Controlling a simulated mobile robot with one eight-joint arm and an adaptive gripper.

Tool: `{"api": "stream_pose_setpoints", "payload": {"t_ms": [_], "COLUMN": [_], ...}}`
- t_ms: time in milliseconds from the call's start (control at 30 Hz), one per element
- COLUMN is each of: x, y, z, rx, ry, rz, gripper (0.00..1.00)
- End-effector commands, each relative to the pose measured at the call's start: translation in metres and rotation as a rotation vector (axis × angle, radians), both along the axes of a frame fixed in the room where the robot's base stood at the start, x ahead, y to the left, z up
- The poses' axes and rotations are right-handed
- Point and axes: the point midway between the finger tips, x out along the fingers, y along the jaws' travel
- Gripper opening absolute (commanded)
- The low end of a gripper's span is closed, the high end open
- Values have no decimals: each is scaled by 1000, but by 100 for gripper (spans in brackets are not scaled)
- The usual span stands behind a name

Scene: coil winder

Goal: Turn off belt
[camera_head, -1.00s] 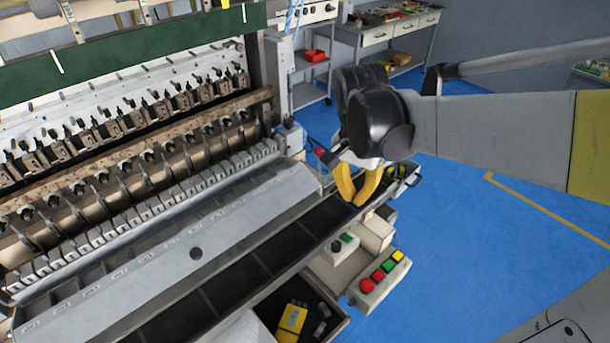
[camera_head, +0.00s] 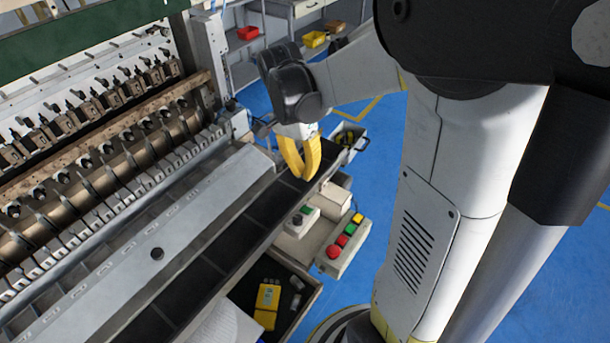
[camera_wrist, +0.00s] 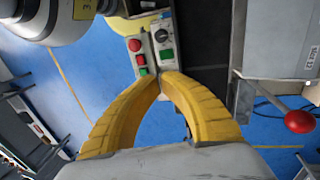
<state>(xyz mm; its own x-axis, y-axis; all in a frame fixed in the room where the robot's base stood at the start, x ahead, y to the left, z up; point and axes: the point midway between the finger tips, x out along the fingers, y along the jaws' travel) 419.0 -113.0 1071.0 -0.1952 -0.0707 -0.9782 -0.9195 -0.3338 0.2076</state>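My gripper (camera_head: 306,178) has yellow curved fingers whose tips meet, with nothing between them. It hangs above the far end of the dark segmented strip (camera_head: 214,245), possibly the belt. A small box with a black knob and a green button (camera_head: 302,220) stands below and nearer the camera. Beside it is a longer button box (camera_head: 345,246) with red, green and yellow buttons. In the wrist view, the knob box (camera_wrist: 165,45) and the button box (camera_wrist: 138,58) lie just beyond the fingertips (camera_wrist: 163,75), apparently apart from them. The belt's running state cannot be told.
The coil winder (camera_head: 110,160) fills the left side. A red ball-ended lever (camera_wrist: 298,121) is at the right in the wrist view. An open drawer (camera_head: 312,292) holds a yellow device (camera_head: 268,303). Blue floor (camera_head: 375,160) is open beyond the boxes.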

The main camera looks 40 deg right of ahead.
Motion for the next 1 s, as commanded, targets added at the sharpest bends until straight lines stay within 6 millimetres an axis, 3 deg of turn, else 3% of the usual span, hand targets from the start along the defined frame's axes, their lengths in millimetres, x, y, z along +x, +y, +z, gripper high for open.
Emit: {"api": "stream_pose_setpoints", "payload": {"t_ms": [300, 500, 700, 1000], "x": [-13, -19, -22, -22], "y": [-5, -7, -8, -8], "z": [-71, -100, -110, -110], "rx": [0, 0, 0, 0], "ry": [0, 0, 0, 0], "rz": [-1, 0, 0, 0], "gripper": [0, 0, 0, 0]}}
